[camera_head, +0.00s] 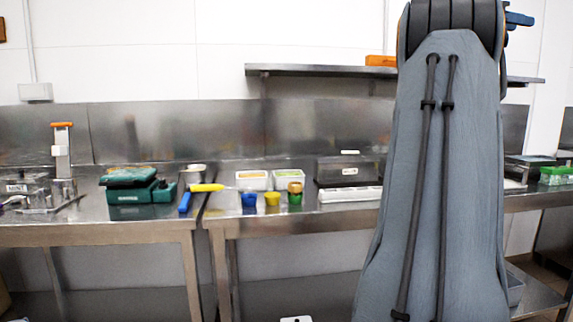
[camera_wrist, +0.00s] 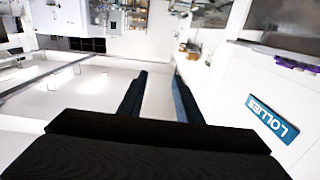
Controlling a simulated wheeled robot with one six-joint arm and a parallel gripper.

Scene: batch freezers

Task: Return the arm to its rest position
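My arm (camera_head: 440,180) stands upright in the right half of the head view. It hides part of the steel table and the wall shelf behind it. In the wrist view my gripper (camera_wrist: 159,75) shows two dark fingers standing apart. The gap between them is empty, with only the pale room behind. The wrist view appears turned over, with a blue LOLLIES label (camera_wrist: 272,118) upside down on a white surface at the right.
A green case (camera_head: 135,192) sits on the left table. A wall shelf (camera_head: 320,70) runs behind my arm. A green box (camera_head: 555,176) stands far right.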

